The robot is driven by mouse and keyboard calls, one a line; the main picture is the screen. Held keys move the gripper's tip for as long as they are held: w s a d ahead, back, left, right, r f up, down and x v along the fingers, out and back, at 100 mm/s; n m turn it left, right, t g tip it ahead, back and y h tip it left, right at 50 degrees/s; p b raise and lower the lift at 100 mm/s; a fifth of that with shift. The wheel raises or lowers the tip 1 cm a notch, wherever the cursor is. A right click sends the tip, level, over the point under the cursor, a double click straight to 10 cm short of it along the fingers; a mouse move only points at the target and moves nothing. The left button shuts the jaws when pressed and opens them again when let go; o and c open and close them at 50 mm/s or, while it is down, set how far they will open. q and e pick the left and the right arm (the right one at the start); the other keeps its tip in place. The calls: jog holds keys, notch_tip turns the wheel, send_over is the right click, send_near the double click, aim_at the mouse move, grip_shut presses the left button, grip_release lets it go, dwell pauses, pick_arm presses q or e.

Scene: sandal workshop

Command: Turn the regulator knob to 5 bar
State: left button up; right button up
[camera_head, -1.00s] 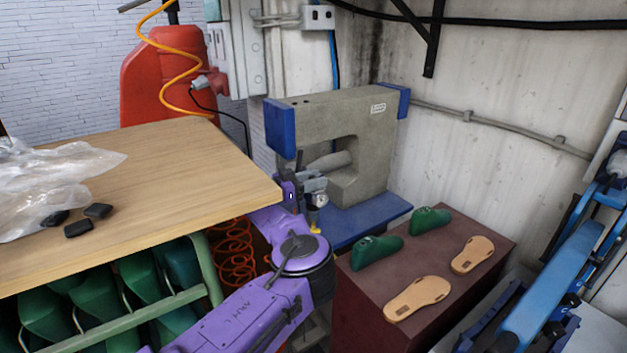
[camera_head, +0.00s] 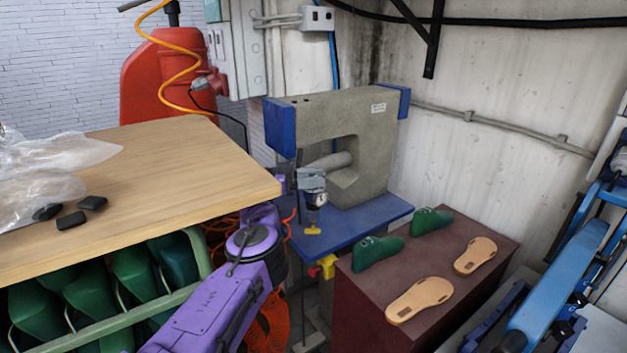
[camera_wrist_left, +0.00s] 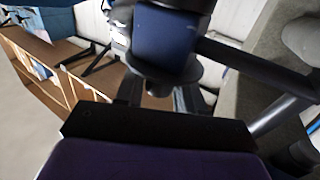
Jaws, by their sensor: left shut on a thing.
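The grey press (camera_head: 365,120) stands in the corner on a blue base. A small grey unit (camera_head: 312,179) with a round gauge (camera_head: 317,198) hangs at its front. The gauge reading is too small to make out. My left gripper (camera_head: 264,212) is at the left of this unit, its fingertips hidden in the head view. In the left wrist view its fingers (camera_wrist_left: 160,92) are shut on a dark round knob (camera_wrist_left: 168,74) under a dark blue body (camera_wrist_left: 164,36). The knob's markings do not show. My right gripper is not in view.
A wooden table (camera_head: 165,175) with plastic and black pieces is close on the left. A brown box (camera_head: 410,285) with green lasts and sandal soles stands right of the press. Rods (camera_wrist_left: 255,72) pass beside my fingers in the left wrist view.

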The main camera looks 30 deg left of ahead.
pick_arm(q)
jog(key=o, duration=0.9)
jog(key=shift+o, duration=0.2)
jog(key=shift+s+a+f, duration=0.1)
jog(key=shift+s+a, duration=0.05)
jog(key=shift+a, duration=0.05)
jog(key=b+v, duration=0.3)
jog(key=v, duration=0.4)
